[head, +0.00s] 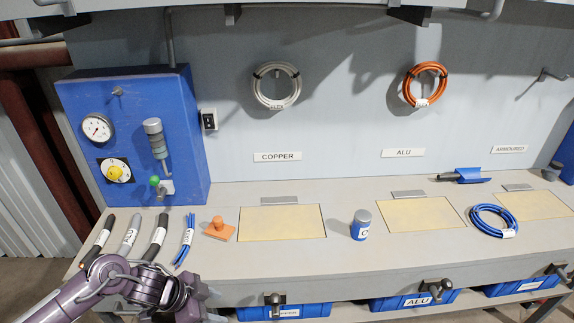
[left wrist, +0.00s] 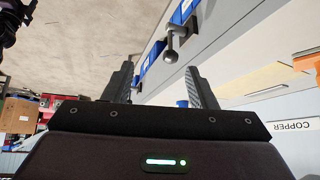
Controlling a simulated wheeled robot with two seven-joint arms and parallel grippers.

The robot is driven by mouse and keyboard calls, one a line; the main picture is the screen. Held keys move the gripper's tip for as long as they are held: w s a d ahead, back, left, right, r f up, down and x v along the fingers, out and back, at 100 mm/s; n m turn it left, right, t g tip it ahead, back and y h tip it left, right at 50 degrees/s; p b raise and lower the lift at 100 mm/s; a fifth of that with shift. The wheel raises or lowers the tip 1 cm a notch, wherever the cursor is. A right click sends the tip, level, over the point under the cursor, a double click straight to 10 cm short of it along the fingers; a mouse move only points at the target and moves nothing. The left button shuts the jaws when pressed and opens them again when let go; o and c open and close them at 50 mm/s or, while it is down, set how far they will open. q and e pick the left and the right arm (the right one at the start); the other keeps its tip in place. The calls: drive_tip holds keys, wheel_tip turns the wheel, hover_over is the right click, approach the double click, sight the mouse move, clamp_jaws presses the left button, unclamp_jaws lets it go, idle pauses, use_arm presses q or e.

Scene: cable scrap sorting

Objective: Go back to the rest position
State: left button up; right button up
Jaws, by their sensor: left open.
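My left arm comes in from the lower left of the head view, and its gripper (head: 200,300) is low at the bench's front edge, partly cut off. In the left wrist view the gripper's two fingers (left wrist: 158,88) stand wide apart with nothing between them, so it is open and empty. A dark knob on the bench front shows beyond the fingers.
Several cable pieces (head: 130,236) lie at the bench's left, near my arm. An orange tool (head: 218,230), a blue can (head: 361,225) and a blue cable coil (head: 493,220) stand or lie further right. Blue drawers (head: 415,300) sit under the bench. A blue panel box (head: 140,140) stands behind.

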use_arm(q)
drive_tip(key=w+f+n+t, duration=0.2)
drive_tip(key=w+f+n, duration=0.15)
drive_tip(key=f, duration=0.75)
drive_tip(key=s+a+f+n+y, duration=0.15)
drive_tip(key=s+f, duration=0.25)
drive_tip(key=f, duration=0.4)
drive_tip(key=s+a+f+n+y, duration=0.1)
drive_tip(key=s+a+f+n, duration=0.25)
drive_tip(key=f, duration=0.55)
drive_tip(key=s+f+n+g+y, duration=0.1)
drive_tip(key=s+f, duration=0.4)
drive_tip(key=s, duration=0.5)
drive_tip(key=s+f+n+g+y, duration=0.1)
drive_tip(key=s+f, duration=0.4)
drive_tip(key=s, duration=0.6)
drive_tip(key=s+f+n+g+y, duration=0.1)
drive_tip(key=s+f, duration=0.4)
drive_tip(key=s, duration=0.6)
drive_tip(key=shift+s+a+g+y+b, duration=0.15)
drive_tip(key=shift+a+g+y+b, duration=0.2)
drive_tip(key=shift+g+y, duration=0.2)
